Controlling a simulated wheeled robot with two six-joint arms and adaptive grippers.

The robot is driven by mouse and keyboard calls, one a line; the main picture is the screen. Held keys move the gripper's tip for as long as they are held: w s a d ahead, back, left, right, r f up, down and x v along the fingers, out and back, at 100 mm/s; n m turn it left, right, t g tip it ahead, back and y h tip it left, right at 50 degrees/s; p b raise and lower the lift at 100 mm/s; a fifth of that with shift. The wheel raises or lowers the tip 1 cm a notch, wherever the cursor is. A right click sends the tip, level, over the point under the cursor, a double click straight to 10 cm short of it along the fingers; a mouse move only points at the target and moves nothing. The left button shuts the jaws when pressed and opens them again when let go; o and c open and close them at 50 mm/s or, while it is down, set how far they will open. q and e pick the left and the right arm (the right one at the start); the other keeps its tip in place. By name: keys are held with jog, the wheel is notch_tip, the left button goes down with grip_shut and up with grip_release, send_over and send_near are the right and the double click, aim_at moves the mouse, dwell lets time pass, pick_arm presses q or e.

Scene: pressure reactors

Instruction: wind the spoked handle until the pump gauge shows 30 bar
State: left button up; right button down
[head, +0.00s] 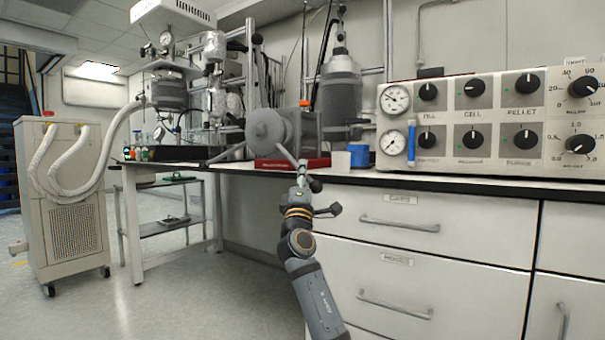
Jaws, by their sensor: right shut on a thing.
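The grey pump (293,125) stands on a red base (290,163) near the bench's front edge. The round grey hub of its spoked handle (266,130) faces me. One spoke slants down to the left, another down to the right towards my gripper. My right gripper (302,176) is just below the hub, shut on the end of the lower right spoke. Its fingers are small here and partly hide the grip. Two round white gauges (397,99) sit on the control panel; I cannot tell which is the pump's, and their readings are too small to read. My left gripper is out of view.
The control panel (440,117) with several black knobs stands at the right. Drawers (400,245) lie below the bench. A beige wheeled unit (75,240) stands left; the floor between is clear.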

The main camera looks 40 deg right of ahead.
jog(key=c, duration=1.3)
grip_release()
jog(key=shift+c, duration=0.2)
jog(key=v, duration=1.2)
